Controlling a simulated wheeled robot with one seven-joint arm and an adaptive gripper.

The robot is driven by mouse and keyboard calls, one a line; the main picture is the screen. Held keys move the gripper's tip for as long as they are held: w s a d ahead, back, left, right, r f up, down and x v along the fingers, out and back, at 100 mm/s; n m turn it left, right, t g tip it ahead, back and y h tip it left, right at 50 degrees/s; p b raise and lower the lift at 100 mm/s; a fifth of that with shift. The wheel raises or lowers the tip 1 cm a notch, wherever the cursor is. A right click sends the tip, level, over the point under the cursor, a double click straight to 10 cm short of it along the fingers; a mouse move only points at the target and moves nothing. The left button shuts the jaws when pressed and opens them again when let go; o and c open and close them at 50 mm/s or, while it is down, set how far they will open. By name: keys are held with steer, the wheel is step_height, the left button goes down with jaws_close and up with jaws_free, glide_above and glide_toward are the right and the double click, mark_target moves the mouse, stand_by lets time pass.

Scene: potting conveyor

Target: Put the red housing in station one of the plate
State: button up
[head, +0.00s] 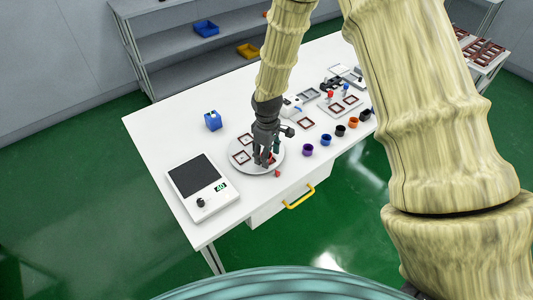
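The round pale plate (252,171) lies on the white table and bears square dark-red frames, two of them clear at its left, one at the lower left (241,157) and one at the upper left (246,139). My gripper (265,160) points down over the right half of the plate and hides part of it. A red patch (271,158) shows beside the fingers; I cannot tell whether it is the red housing or a plate marking, or whether it is held. A small red piece (277,173) is at the plate's front right edge. The finger opening is too small to judge.
Several coloured cups, including a purple one (307,150), line the front edge to the right. Frames and trays (340,105) lie farther right. The table's far left is clear.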

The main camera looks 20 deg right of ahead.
steer(key=shift+r, duration=0.2)
step_height(320, 180, up, 12)
steer(key=b, duration=0.3)
steer(key=shift+b, duration=0.4)
stand_by(1.1)
